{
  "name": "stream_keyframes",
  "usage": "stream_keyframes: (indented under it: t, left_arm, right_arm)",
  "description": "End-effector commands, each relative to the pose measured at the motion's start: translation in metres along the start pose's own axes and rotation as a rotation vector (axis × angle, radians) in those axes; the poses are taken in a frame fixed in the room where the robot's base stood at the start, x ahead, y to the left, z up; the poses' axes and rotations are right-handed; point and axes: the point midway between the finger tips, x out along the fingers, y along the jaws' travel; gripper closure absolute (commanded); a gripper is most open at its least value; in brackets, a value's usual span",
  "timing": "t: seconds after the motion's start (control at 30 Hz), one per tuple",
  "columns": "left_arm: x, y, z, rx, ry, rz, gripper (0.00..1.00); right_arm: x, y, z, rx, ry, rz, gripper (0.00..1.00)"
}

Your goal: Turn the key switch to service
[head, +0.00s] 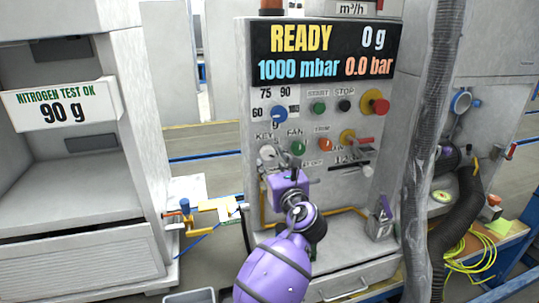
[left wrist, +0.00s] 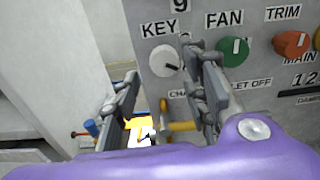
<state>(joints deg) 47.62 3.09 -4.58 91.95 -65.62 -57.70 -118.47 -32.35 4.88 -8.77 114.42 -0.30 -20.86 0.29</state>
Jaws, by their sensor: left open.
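The key switch (head: 267,154) is a pale round knob under the KEY label, at the lower left of the grey panel's controls. In the left wrist view the key switch (left wrist: 161,57) has a small dark mark at its lower right; I cannot read any position label there. My left gripper (head: 281,169) is open at the panel, just below the key switch and the green FAN knob (head: 297,147). In the left wrist view my left gripper (left wrist: 165,92) has its fingers apart with nothing gripped; the right finger overlaps the gap between KEY and FAN. My right gripper is out of view.
An orange TRIM knob (head: 325,144) and a yellow-and-red handle (head: 349,138) sit right of FAN. A grey hose (head: 429,130) hangs in front of the panel's right side. A yellow fitting (head: 213,215) is at the lower left. The display (head: 323,52) reads READY.

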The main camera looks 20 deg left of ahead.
Motion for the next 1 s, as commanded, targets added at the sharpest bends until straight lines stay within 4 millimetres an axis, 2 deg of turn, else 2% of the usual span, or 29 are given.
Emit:
stream_keyframes:
  t: [0.1,0.3,0.47,0.7,1.0]
  left_arm:
    - [0.022,0.001,0.001,0.001,-0.002,0.002,0.59]
    - [0.049,0.001,-0.001,0.000,0.000,0.001,0.59]
    - [0.058,0.001,-0.001,-0.002,0.001,0.000,0.59]
    - [0.059,0.001,0.000,-0.003,0.000,0.000,0.59]
    - [0.059,0.002,0.000,-0.003,0.000,0.002,0.97]
  right_arm:
    - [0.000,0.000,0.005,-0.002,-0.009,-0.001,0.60]
    - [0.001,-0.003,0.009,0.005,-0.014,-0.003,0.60]
    - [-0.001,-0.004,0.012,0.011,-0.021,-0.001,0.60]
    - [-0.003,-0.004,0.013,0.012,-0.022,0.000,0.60]
    - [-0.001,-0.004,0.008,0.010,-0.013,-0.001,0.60]
